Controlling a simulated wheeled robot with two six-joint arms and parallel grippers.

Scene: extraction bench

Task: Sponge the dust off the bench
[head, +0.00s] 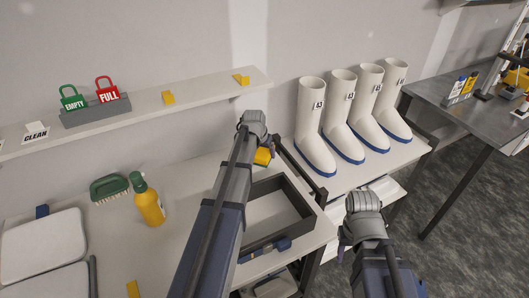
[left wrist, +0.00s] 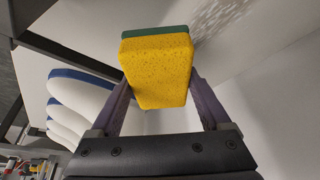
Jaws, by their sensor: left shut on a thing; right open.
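A yellow sponge (left wrist: 158,72) with a green backing is held between the fingers of my left gripper (left wrist: 157,98). Part of the sponge (head: 262,157) also shows below my left gripper (head: 256,138) in the head view, over the back of the bench (head: 185,185). A patch of pale grey specks, looking like dust (left wrist: 222,22), lies on the bench beyond the sponge in the left wrist view. In the head view my left arm hides part of the bench. My right gripper (head: 350,225) is open and empty, off the right front of the bench.
A grey open-topped box (head: 308,217) stands right of my left arm. A green brush (head: 109,187), an orange bottle (head: 149,205) and white trays (head: 42,246) are on the left. White boots (head: 313,120) stand at right. A wall shelf (head: 205,95) runs above the bench.

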